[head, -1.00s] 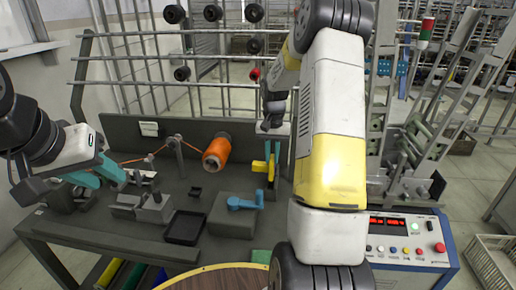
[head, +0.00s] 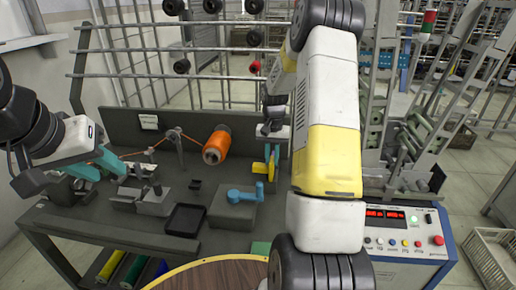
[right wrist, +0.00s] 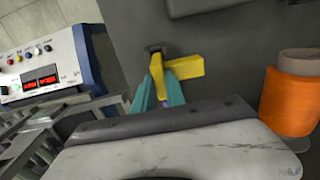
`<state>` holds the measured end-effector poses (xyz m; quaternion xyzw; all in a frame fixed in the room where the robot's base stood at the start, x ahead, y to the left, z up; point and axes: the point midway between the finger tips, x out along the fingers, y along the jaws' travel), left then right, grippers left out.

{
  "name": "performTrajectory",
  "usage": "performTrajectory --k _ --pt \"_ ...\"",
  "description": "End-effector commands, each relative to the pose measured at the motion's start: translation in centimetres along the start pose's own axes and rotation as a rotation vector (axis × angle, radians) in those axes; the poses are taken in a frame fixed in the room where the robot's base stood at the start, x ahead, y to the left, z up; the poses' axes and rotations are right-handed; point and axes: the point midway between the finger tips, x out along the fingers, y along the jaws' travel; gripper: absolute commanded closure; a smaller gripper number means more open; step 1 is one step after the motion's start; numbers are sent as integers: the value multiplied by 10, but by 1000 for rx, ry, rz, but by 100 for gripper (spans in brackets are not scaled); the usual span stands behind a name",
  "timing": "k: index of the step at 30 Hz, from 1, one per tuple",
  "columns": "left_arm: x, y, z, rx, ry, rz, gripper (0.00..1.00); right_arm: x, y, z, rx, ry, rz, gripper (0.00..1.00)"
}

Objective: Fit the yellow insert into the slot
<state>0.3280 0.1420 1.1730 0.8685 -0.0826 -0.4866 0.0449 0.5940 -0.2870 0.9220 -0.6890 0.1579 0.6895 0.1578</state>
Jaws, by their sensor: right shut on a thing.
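The yellow insert (head: 259,167) is in the teal fingers of my right gripper (head: 273,162), behind the blue crank. In the right wrist view the insert (right wrist: 184,67) shows as a yellow piece with a side arm. The teal fingers (right wrist: 160,98) are shut on it. A small dark opening (right wrist: 155,46) shows at the insert's far end; I cannot tell whether this is the slot or whether the insert touches it. In the head view the slot cannot be made out. My left gripper (head: 97,166) is at the left of the bench, its teal fingers apart and empty.
A black tray (head: 185,220) lies in front. A control box (head: 405,230) is at right. The dark bench backboard (head: 135,135) runs behind.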

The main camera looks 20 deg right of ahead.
Motion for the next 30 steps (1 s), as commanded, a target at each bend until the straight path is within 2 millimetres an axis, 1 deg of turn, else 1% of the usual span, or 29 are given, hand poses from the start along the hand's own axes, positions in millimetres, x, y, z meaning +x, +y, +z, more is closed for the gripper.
performTrajectory --k 13,30 --pt "0 0 0 0 0 0 64 17 0 0 -1 0 0 100" --pt "0 0 0 0 0 0 64 22 0 0 -1 0 0 100"
